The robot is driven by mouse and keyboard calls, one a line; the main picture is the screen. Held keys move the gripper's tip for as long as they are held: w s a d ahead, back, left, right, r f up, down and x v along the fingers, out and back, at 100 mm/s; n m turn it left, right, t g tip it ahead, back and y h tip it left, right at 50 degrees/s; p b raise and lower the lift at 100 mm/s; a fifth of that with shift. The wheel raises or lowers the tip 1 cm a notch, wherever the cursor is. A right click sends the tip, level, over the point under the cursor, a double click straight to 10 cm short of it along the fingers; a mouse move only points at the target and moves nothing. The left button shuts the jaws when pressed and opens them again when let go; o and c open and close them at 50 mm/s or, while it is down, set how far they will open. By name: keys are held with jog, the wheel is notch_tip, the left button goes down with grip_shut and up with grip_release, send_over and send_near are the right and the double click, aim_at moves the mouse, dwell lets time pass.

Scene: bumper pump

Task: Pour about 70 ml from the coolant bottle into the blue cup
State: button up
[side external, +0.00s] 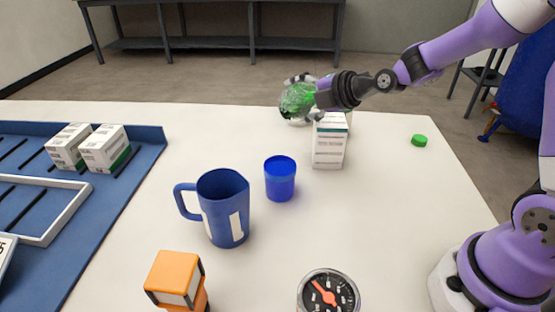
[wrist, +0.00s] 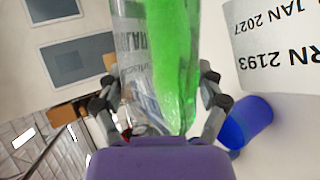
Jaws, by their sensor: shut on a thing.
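The coolant bottle (side external: 297,99) is clear, with green liquid inside. My gripper (side external: 306,96) is shut around it and holds it up at the back of the table. In the wrist view the bottle (wrist: 170,60) lies between the two fingers of my gripper (wrist: 160,88), with the green liquid along its right side. It looks tipped, but its mouth cannot be made out. The small blue cup (side external: 280,180) stands upright on the table, nearer the camera than the bottle and apart from it. A blue cup (wrist: 246,122) also shows at the lower right of the wrist view. Its contents are hidden.
A white box (side external: 329,142) stands just under my gripper, behind the cup. A blue jug (side external: 223,208) stands left of the cup. A green cap (side external: 419,140) lies at right. An orange block (side external: 175,279) and a gauge (side external: 328,293) are in front. A blue tray (side external: 143,150) is left.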

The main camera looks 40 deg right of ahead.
aim_at(306, 83)
jog(key=shift+n+p, duration=0.3)
jog(key=shift+p, duration=0.05)
dwell(0.7)
jog(key=shift+d+t, duration=0.25)
jog(key=shift+t, duration=0.05)
jog(key=shift+w+d+p, duration=0.25)
jog(key=shift+d+p, duration=0.1)
jog(key=shift+d, duration=0.05)
jog(key=shift+w+d+h+p, duration=0.15)
jog(key=shift+h+p, duration=0.25)
jog(key=shift+p, duration=0.3)
dwell(1.3)
jog(key=shift+d+r+y, duration=0.1)
jog(key=shift+d+y, duration=0.1)
jog(key=shift+y, duration=0.1)
jog(key=shift+d+r+m+g+y, duration=0.2)
jog(key=shift+r+m+g+y, duration=0.2)
jog(key=shift+r, duration=0.1)
jog(key=shift+d+r+m+g+y, duration=0.15)
jog(key=shift+r+m+g+y, duration=0.15)
jog(key=shift+r+m+y, duration=0.15)
jog(key=shift+a, duration=0.15)
jog(key=shift+a+r, duration=0.15)
jog(key=shift+r, duration=0.2)
